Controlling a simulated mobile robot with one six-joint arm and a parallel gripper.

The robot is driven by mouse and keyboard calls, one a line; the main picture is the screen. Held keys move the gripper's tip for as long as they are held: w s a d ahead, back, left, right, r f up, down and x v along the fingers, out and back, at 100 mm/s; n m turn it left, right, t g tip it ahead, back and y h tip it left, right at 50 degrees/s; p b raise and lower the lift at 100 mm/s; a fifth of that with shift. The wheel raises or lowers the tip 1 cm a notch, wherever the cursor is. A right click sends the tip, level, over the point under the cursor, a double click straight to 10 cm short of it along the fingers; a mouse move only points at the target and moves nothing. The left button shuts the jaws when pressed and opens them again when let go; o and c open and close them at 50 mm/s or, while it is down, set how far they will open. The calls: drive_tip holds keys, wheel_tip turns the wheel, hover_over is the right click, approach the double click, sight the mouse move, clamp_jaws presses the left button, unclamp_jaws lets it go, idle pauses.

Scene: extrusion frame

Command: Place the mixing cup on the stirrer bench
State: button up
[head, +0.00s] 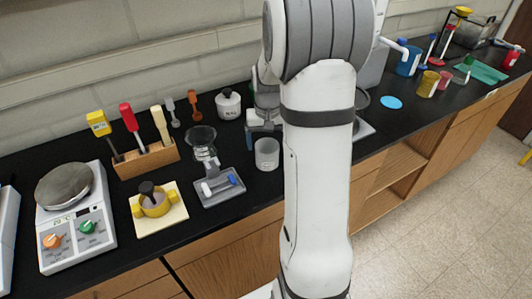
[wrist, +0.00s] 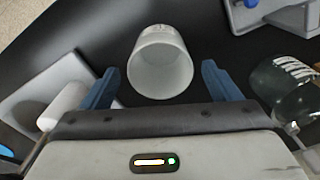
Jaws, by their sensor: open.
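A pale grey-white cup (head: 267,153), apparently the mixing cup, stands on the black counter just left of my arm. In the wrist view the cup (wrist: 160,65) lies tilted in the picture with its open mouth toward the camera. It looks empty. In the head view my gripper is mostly hidden by my arm. A hotplate with knobs (head: 75,225) stands at the far left; I cannot tell which surface is the stirrer bench.
A grey tray (head: 222,191) with small white and blue pieces lies left of the cup. A clear glass vessel (head: 201,138) and a wooden tool rack (head: 146,158) stand behind it. A yellow piece (head: 154,205) sits on a pale pad. A blue disc (head: 391,102) lies right of my arm.

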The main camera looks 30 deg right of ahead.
wheel_tip(320, 180, up, 6)
drive_tip(key=s+a+r+n+t, duration=0.1)
drive_tip(key=s+a+r+n, duration=0.1)
drive_tip(key=s+a, duration=0.5)
drive_tip(key=s+a+r+n+t, duration=0.2)
drive_tip(key=s+a, duration=0.5)
drive_tip(key=s, duration=0.5)
drive_tip(key=shift+s+a+r+b, duration=0.3)
drive_tip(key=shift+r, duration=0.35)
idle(0.9)
